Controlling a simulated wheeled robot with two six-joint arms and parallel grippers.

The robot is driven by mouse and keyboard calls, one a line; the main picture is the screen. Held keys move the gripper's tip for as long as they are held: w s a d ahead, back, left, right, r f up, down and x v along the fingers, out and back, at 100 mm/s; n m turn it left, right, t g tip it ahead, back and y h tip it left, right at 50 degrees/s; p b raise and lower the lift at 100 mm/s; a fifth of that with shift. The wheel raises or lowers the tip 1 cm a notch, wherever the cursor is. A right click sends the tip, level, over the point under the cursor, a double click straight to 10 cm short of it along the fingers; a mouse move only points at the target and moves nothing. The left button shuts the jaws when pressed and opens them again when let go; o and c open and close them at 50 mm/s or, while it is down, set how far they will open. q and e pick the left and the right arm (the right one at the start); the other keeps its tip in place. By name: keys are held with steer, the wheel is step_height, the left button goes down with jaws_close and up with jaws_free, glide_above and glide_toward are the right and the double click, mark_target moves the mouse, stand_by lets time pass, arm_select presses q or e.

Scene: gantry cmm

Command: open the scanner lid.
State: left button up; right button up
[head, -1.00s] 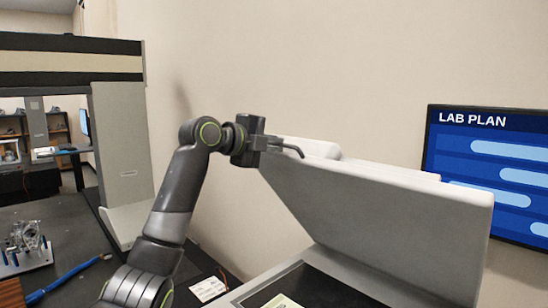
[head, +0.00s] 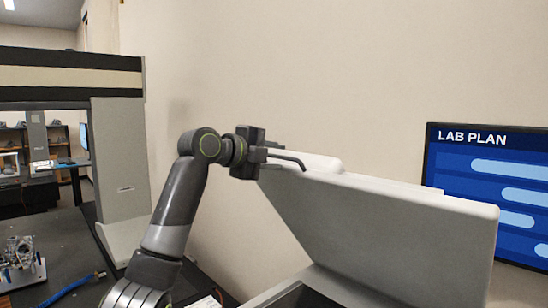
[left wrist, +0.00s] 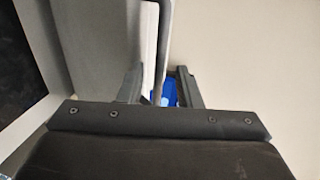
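The scanner lid (head: 385,225) is a light grey panel, tilted up steeply above the scanner body (head: 305,297), so a dark gap shows below it. A thin dark bent handle (head: 290,157) stands at the lid's upper left edge. My left gripper (head: 272,152) is at this handle. In the left wrist view its two fingers (left wrist: 160,88) are apart, with the handle bar (left wrist: 162,45) and the pale lid edge (left wrist: 148,45) between them; visible gaps remain beside the bar. My right gripper is out of view.
A grey gantry (head: 120,170) with a dark and cream beam stands at the left. A blue LAB PLAN screen (head: 490,190) hangs on the wall at the right.

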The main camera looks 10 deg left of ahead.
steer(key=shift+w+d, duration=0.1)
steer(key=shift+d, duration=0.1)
